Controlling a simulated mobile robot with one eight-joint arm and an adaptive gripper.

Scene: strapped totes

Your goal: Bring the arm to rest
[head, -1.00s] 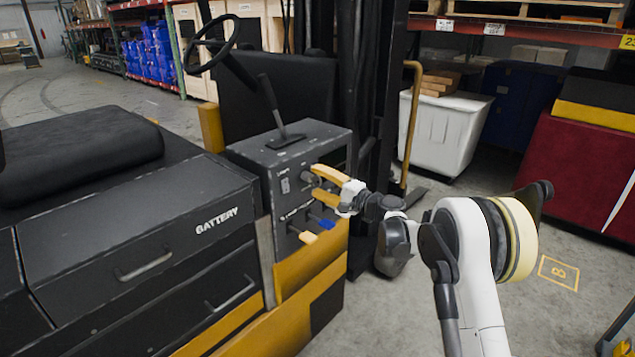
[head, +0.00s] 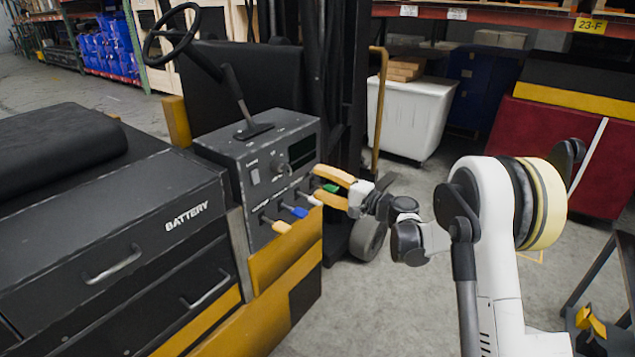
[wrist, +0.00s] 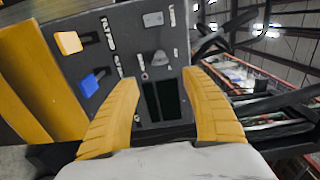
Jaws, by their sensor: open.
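My gripper (head: 316,184) has two yellow fingers, which are apart with no object held between them. It is beside the dark control panel (head: 270,175) of the forklift, in front of its right part. In the wrist view the fingers (wrist: 162,82) frame the panel's dark screen (wrist: 163,101). The panel carries an orange-yellow lever (head: 281,226), a blue lever (head: 298,211) and a green one (head: 330,188), the last partly hidden by the fingers. I cannot tell whether a finger touches a lever.
The forklift's battery box (head: 150,235) and a steering wheel (head: 172,32) are at left. Behind are a white bin (head: 415,115) and a dark red tote (head: 545,150). A dark-framed stand (head: 600,290) is at lower right. Grey floor lies open below my arm.

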